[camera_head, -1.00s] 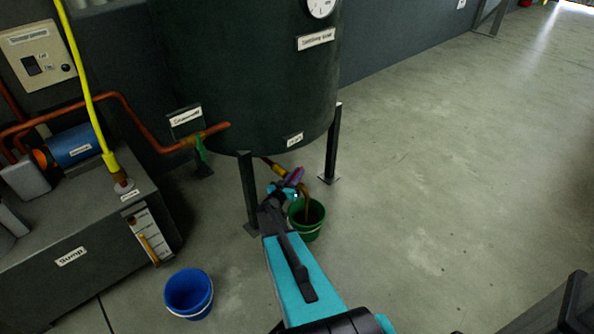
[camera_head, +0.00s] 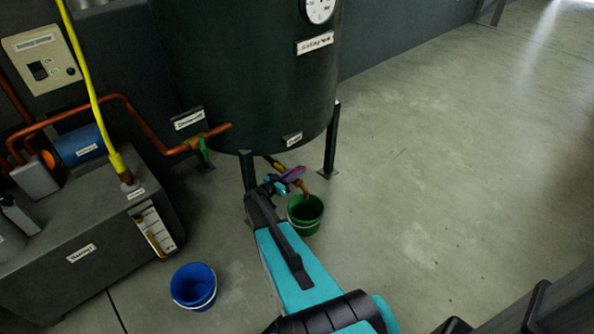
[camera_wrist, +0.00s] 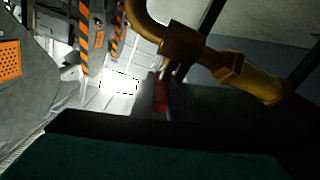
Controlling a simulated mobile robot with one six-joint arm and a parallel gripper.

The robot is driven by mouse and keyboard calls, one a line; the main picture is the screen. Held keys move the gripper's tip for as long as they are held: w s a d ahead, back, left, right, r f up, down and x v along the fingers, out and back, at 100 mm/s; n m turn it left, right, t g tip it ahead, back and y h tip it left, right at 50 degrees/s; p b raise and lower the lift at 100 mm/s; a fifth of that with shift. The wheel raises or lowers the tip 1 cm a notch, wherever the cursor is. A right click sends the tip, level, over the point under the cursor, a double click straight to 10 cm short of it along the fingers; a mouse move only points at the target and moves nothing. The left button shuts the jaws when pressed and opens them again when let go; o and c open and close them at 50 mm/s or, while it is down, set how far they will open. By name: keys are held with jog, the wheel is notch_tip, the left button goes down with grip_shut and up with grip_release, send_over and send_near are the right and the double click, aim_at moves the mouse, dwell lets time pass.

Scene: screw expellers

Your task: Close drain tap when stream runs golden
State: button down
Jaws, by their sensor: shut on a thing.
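The drain tap (camera_head: 277,164) is a brass fitting under the dark tank (camera_head: 240,90). Its red-purple handle (camera_head: 293,173) lies across the brass pipe. My gripper (camera_head: 283,184) is shut on the handle. In the wrist view, the brass pipe and bent spout (camera_wrist: 240,78) lie close by, and a red part of the handle (camera_wrist: 162,96) shows dimly. Below the spout end (camera_head: 303,187) I see no stream falling. The green bucket (camera_head: 306,226) stands under the spout, with dark contents.
A blue bucket (camera_head: 194,288) stands on the floor at lower left. Tank legs (camera_head: 330,150) stand near the tap. A grey sump box (camera_head: 90,225) with a yellow hose (camera_head: 90,85) is at left. The floor at right is clear.

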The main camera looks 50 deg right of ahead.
jog(key=shift+s+d+g, duration=0.1)
jog(key=shift+s+g, duration=0.2)
jog(key=c, duration=1.7)
grip_release()
jog(key=shift+c, duration=0.2)
jog(key=shift+w, duration=0.15)
jog(key=shift+w+a, duration=0.1)
jog(key=shift+a, duration=0.4)
jog(key=w+a+p, duration=0.1)
jog(key=a, duration=1.2)
